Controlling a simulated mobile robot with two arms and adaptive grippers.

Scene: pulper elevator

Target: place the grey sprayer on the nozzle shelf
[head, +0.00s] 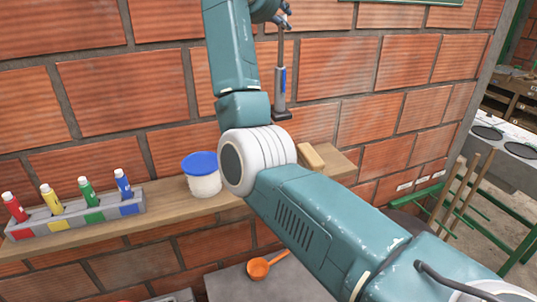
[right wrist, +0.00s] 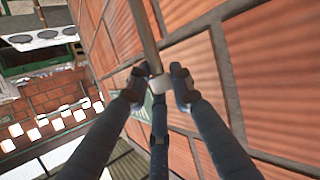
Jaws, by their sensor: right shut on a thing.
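The grey sprayer (head: 280,88), a slim upright tool with a blue band and a dark foot, hangs from my right gripper (head: 282,20) in front of the brick wall. In the right wrist view, the fingers of my right gripper (right wrist: 157,80) are closed around its thin grey rod (right wrist: 143,32). A wooden shelf (head: 160,213) runs along the wall below; I take it for the nozzle shelf. The sprayer is above the shelf and apart from it. My right arm hides part of the shelf's middle. My left gripper is not in view.
On the shelf stand a rack (head: 75,220) of coloured tubes, a white jar (head: 204,184) with a blue lid, and a tan block (head: 311,157). An orange ladle (head: 262,268) lies below. Green rails (head: 490,215) and a grey counter stand at right.

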